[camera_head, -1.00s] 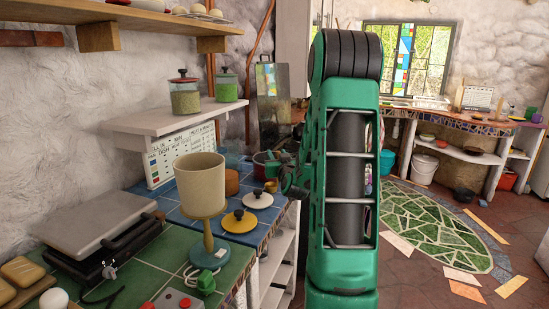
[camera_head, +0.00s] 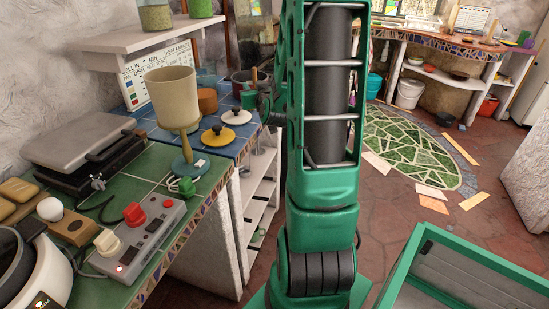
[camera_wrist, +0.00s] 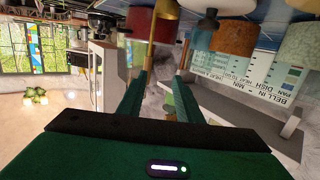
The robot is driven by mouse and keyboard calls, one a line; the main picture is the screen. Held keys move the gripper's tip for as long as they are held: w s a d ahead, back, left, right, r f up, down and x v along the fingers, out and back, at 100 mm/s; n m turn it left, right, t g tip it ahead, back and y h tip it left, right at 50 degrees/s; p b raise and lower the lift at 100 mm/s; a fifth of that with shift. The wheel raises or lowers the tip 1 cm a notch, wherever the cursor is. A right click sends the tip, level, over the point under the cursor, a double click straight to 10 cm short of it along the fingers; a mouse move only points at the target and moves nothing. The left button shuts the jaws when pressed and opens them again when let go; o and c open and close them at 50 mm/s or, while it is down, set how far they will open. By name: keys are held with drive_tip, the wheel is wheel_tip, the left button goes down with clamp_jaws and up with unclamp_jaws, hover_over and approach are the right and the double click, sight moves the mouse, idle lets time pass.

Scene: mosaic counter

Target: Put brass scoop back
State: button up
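In the wrist view, which is upside down, a brass-coloured piece (camera_wrist: 167,20), probably the scoop, shows at the top just beyond my fingertips. It overlaps a dark red pot (camera_wrist: 138,24). My gripper (camera_wrist: 166,60) has its two green fingers apart, with pale background visible between them. I cannot tell whether a fingertip touches the brass piece. In the head view my gripper (camera_head: 250,99) is small and partly behind my green arm, over the far end of the blue-tiled counter (camera_head: 153,131). The scoop cannot be made out clearly there.
A beige cup-shaped piece on a stand (camera_head: 174,96) stands on the counter. Yellow (camera_head: 217,135) and white (camera_head: 236,116) lids lie near my gripper. An orange-brown cylinder (camera_head: 207,100) is behind them. A shelf overhangs the back.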

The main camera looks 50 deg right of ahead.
drive_tip(key=s+a+f+n+g+y, duration=0.2)
drive_tip(key=s+a+f+g+y, duration=0.45)
drive_tip(key=s+a, duration=0.45)
drive_tip(key=s+a+m+g+y, duration=0.1)
drive_tip(key=s+a+g, duration=0.3)
drive_tip(key=s, duration=0.6)
drive_tip(key=s+a+m+g+y, duration=0.1)
drive_tip(key=s+a+g+y, duration=0.1)
drive_tip(key=s+a, duration=0.7)
drive_tip(key=shift+s+g, duration=0.7)
drive_tip(key=shift+g, duration=0.15)
drive_tip(key=shift+a, duration=0.1)
drive_tip(key=shift+w+f, duration=0.2)
drive_tip(key=shift+w, duration=0.45)
